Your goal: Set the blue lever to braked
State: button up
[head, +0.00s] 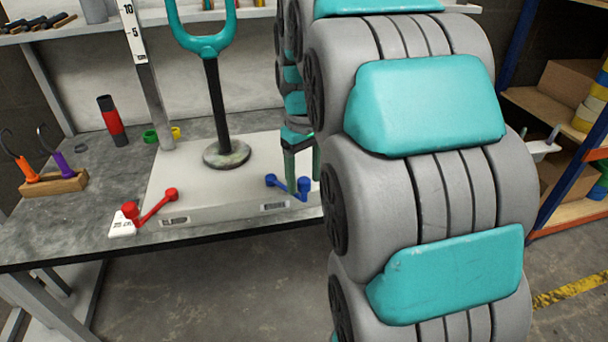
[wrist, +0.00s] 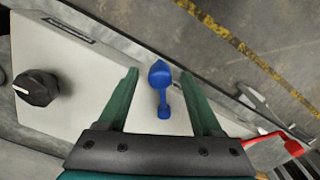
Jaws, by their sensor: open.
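The blue lever (head: 288,186) is at the front right of a pale grey base unit on the workbench, near its front edge. In the wrist view the blue lever (wrist: 160,84) lies between my two green fingers, with a visible gap on each side. My gripper (head: 303,170) is open just above and beside the lever's right end in the head view. In the wrist view my gripper (wrist: 159,75) is open around the lever, and I see no contact. I cannot read which setting the lever is at.
A red lever (head: 152,206) is at the base's front left corner. A small label (head: 274,206) is on the base front. A teal-topped post (head: 213,110) stands behind. A black knob (wrist: 37,88) shows in the wrist view. My arm hides the bench's right side.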

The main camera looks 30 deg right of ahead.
grip_shut()
dwell(0.6)
dwell(0.9)
